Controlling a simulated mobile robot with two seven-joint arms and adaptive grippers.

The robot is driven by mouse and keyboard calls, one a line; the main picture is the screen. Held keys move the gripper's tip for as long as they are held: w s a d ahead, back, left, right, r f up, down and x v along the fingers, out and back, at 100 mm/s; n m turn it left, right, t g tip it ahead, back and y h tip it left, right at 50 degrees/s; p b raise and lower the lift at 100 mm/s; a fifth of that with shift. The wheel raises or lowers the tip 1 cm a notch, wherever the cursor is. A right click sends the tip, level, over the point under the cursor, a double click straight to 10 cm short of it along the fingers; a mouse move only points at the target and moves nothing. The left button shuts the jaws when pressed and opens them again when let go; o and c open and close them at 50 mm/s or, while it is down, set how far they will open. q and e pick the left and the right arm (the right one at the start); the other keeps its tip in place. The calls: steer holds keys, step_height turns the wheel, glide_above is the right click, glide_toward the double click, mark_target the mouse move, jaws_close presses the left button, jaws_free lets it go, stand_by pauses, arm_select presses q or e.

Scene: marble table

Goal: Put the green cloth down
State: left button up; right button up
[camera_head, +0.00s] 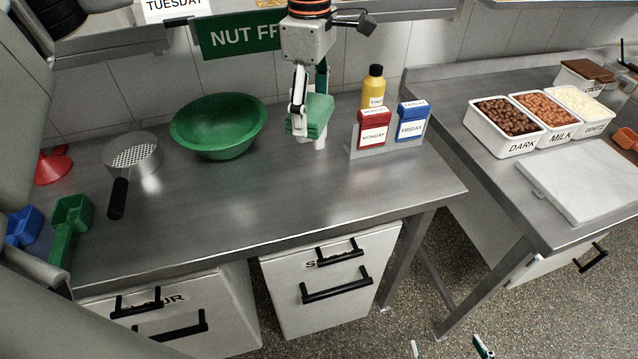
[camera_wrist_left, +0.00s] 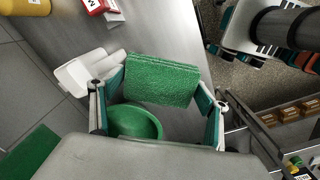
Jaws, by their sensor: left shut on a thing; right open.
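The green cloth (camera_head: 312,117) is a folded pad above the back of the steel table, between the green bowl and the two day-labelled boxes. My left gripper (camera_head: 308,100) comes down from above and is shut on it. In the left wrist view the cloth (camera_wrist_left: 162,80) spans between the two fingers (camera_wrist_left: 158,105). Whether its lower edge touches anything is unclear. My right gripper (camera_head: 449,347) is open and empty at the bottom edge of the head view, over the floor; only its fingertips show.
The green bowl (camera_head: 218,126) stands left of the cloth. The red MONDAY box (camera_head: 373,130), blue FRIDAY box (camera_head: 411,122) and yellow bottle (camera_head: 373,88) stand to the right. A strainer (camera_head: 133,157) lies further left. The table's front middle (camera_head: 270,205) is clear.

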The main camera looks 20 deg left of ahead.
mark_target(319, 184)
arm_select(q)
steer(key=shift+w+d+r+n, duration=0.3)
steer(key=shift+d+r+n, duration=0.3)
steer(key=shift+r+n, duration=0.3)
steer(key=shift+d+f+n, duration=0.1)
steer(key=shift+f+n, duration=0.05)
steer(key=shift+n, duration=0.15)
step_height(319, 184, down, 20)
steer(key=shift+r, duration=0.2)
steer(key=shift+f, duration=0.1)
steer(key=o, duration=1.2)
step_height(319, 184, up, 12)
steer(key=shift+r, duration=0.15)
steer(key=shift+s, duration=0.1)
